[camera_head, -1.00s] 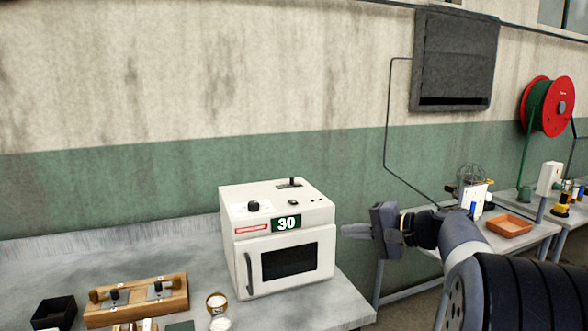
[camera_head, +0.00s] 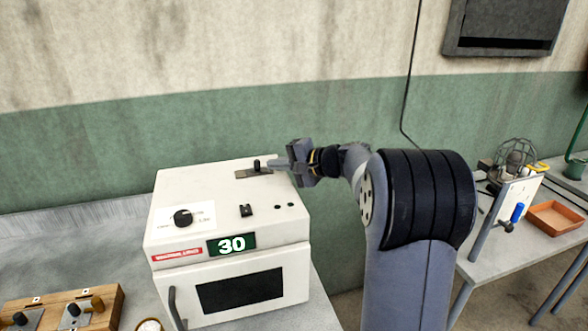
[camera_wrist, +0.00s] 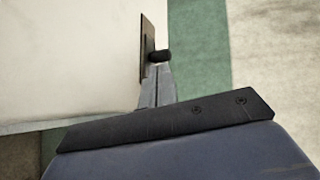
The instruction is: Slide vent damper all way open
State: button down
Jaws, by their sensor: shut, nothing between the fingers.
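The vent damper is a dark slotted plate (camera_head: 247,174) with an upright black knob (camera_head: 256,165) on top of the white oven (camera_head: 215,202), near its back right edge. The knob stands toward the right end of the plate. My gripper (camera_head: 272,163) is shut and empty, its fingertips just right of the knob, over the oven's right edge. In the wrist view, the gripper (camera_wrist: 160,72) points up at the knob (camera_wrist: 160,56), beside the slotted plate (camera_wrist: 146,40). I cannot tell whether the fingertips touch the knob.
The green display (camera_head: 231,244) reads 30. A wooden block with knobs (camera_head: 100,297) lies at the lower left. The wall stands close behind.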

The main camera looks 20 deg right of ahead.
aim_at(254, 179)
jog(key=shift+w+a+r, duration=0.1)
jog(key=shift+w+a, duration=0.35)
jog(key=shift+a, duration=0.2)
jog(key=shift+w, duration=0.2)
jog(key=shift+a, duration=0.1)
jog(key=a+b, duration=0.1)
jog(key=a, duration=0.3)
jog(key=shift+s+f+b, duration=0.1)
jog(key=shift+f+b, duration=0.1)
jog(key=shift+b, duration=0.2)
jog(key=shift+a+r, duration=0.1)
jog(key=shift+a, duration=0.1)
jog(key=shift+d, duration=0.1)
